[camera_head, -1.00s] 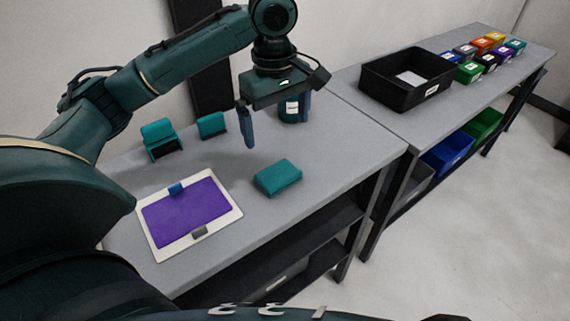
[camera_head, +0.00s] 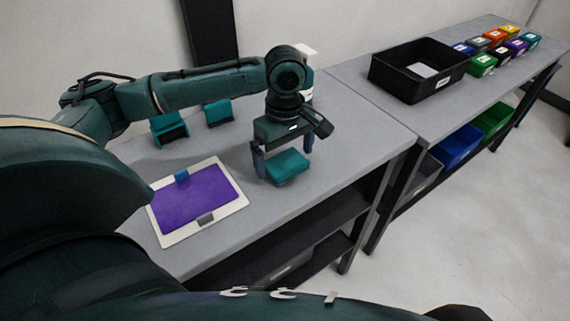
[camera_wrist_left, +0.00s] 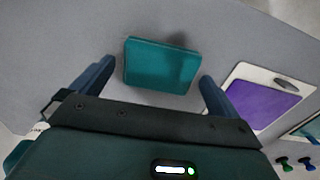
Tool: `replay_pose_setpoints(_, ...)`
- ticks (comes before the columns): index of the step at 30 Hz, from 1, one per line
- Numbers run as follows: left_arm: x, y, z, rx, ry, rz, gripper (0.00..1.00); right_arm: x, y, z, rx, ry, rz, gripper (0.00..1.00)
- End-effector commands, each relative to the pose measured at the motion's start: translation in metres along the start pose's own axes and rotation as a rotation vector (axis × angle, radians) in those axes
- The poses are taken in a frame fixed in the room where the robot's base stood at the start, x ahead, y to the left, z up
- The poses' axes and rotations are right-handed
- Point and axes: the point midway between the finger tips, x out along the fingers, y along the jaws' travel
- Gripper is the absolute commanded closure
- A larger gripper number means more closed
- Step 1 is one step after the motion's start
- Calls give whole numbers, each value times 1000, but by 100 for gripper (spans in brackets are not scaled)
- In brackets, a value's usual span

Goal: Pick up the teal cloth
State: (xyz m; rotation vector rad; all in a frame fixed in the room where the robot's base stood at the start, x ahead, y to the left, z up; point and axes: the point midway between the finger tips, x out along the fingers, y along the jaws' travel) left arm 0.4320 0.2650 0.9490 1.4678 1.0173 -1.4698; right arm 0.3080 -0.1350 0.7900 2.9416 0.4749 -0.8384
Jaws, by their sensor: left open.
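The teal cloth (camera_head: 287,167) is a folded block lying on the grey table, to the right of the purple panel. My left gripper (camera_head: 283,163) is open directly above it, with one finger to its left and the other behind its right side. In the left wrist view the cloth (camera_wrist_left: 160,65) lies ahead of and between the two open fingers (camera_wrist_left: 152,88). There is a gap on each side of it, and nothing is held. My right gripper is not in view.
A white board with a purple panel (camera_head: 198,201) lies left of the cloth. Two teal holders (camera_head: 168,129) (camera_head: 218,112) stand behind it. A spray bottle (camera_head: 306,57) is partly hidden behind my arm. A black bin (camera_head: 418,75) and several small coloured bins stand on the right bench.

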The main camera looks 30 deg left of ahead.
Motion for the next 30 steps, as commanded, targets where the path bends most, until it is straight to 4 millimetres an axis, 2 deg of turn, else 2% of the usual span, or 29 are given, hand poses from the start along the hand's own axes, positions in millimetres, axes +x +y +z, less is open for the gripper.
replay_pose_setpoints(3,11,0,0,0,2,0,0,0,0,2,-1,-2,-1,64)
replay_pose_setpoints(11,12,0,-1,1,2,1,1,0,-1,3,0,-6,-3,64)
replay_pose_setpoints(25,12,0,-1,0,1,1,39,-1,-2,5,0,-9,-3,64)
replay_pose_setpoints(30,12,0,-1,1,1,1,41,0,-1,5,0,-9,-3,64)
